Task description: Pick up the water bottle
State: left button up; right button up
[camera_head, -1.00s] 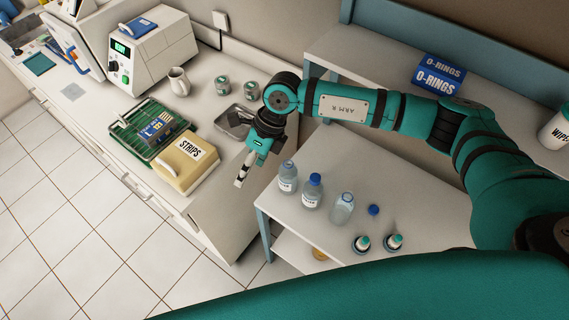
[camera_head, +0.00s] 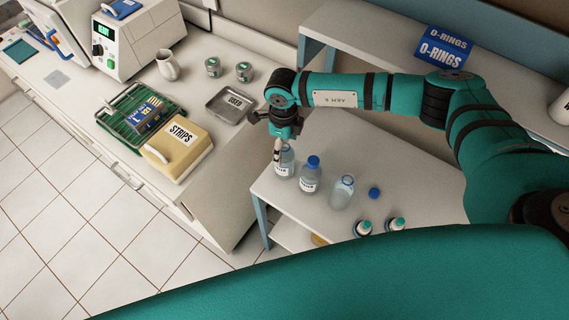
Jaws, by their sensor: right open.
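Several clear bottles stand upright in a row on the white side table (camera_head: 405,180). The left bottle (camera_head: 287,162) has a white label too small to read and is partly hidden by my gripper. The middle bottle (camera_head: 310,178) has a blue cap and a white label. The right bottle (camera_head: 342,193) has no cap on it. I cannot tell from the labels which one is the water bottle. My right gripper (camera_head: 277,156) is open and points down at the left bottle, overlapping its left side in view. I cannot tell if they touch. My left gripper is not in view.
A loose blue cap (camera_head: 374,193) and two small teal-capped bottles (camera_head: 364,228) (camera_head: 397,224) are on the table. The counter at left holds a metal tray (camera_head: 232,104), a yellow STRIPS box (camera_head: 180,150) and a green rack (camera_head: 118,123). A shelf with an O-RINGS box (camera_head: 443,49) stands behind.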

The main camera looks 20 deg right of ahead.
aim_at(285, 153)
jog(key=f+b, duration=0.2)
jog(key=f, duration=0.1)
jog(key=f+b, duration=0.1)
jog(key=f, duration=0.1)
jog(key=shift+w+d+f, duration=0.25)
jog(key=shift+w, duration=0.05)
jog(key=shift+r, duration=0.1)
jog(key=shift+s, duration=0.1)
jog(key=c, duration=1.2)
jog(key=shift+c, duration=0.9)
jog(key=shift+r, duration=0.1)
